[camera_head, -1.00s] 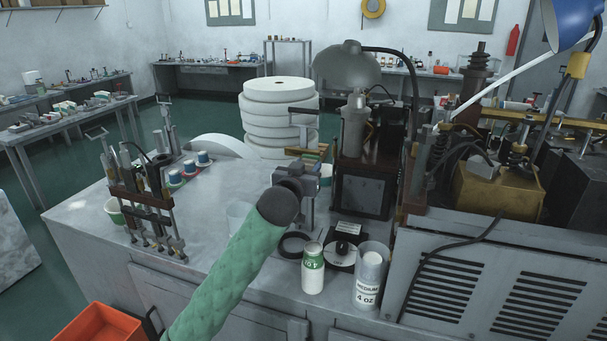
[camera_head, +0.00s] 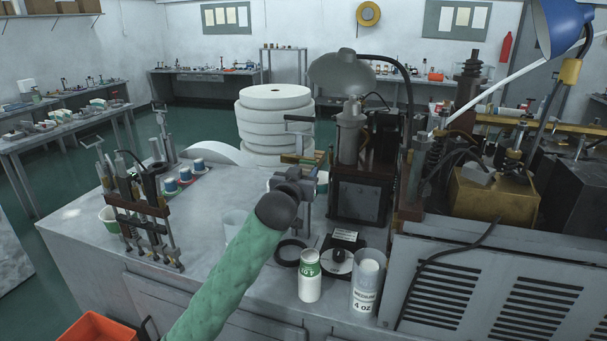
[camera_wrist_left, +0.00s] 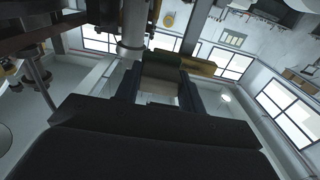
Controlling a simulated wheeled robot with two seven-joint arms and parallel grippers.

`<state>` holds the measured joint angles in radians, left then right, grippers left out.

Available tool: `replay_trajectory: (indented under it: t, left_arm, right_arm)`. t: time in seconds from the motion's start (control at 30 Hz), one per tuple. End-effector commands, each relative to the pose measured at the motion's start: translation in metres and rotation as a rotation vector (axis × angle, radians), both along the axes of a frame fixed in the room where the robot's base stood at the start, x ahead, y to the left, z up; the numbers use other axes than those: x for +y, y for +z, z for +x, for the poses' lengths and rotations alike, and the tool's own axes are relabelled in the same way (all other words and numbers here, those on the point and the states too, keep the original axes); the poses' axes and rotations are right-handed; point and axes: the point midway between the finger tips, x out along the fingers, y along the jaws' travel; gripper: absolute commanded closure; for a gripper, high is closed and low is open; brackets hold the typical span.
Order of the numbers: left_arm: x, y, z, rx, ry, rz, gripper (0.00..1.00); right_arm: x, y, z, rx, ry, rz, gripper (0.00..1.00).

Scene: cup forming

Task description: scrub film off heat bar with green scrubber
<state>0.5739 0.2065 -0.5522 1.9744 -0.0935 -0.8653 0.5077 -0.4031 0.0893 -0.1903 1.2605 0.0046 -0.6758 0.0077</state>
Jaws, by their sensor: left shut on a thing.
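My left arm, in a green sleeve, reaches from the bottom of the head view to my left gripper (camera_head: 306,188) beside the dark forming machine (camera_head: 360,195). The gripper is shut on a small block, which I take for the green scrubber. In the left wrist view the scrubber (camera_wrist_left: 161,68) shows dark olive above and pale below, between the two dark fingers. A tan-yellow bar (camera_wrist_left: 198,66) shows just right of it; I cannot tell whether this is the heat bar. Whether the scrubber touches the bar is unclear. My right gripper is out of view.
Stacked white rolls (camera_head: 275,118) stand behind the gripper.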

Motion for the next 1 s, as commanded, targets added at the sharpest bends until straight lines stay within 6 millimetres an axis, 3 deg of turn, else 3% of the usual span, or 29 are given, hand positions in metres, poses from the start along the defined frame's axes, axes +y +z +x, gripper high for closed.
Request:
replay_trajectory:
  t: [1.0]
  left_arm:
    - [-0.005,0.0,0.016,0.0,0.0,0.0,0.79]
  right_arm:
    - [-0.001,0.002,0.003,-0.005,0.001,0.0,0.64]
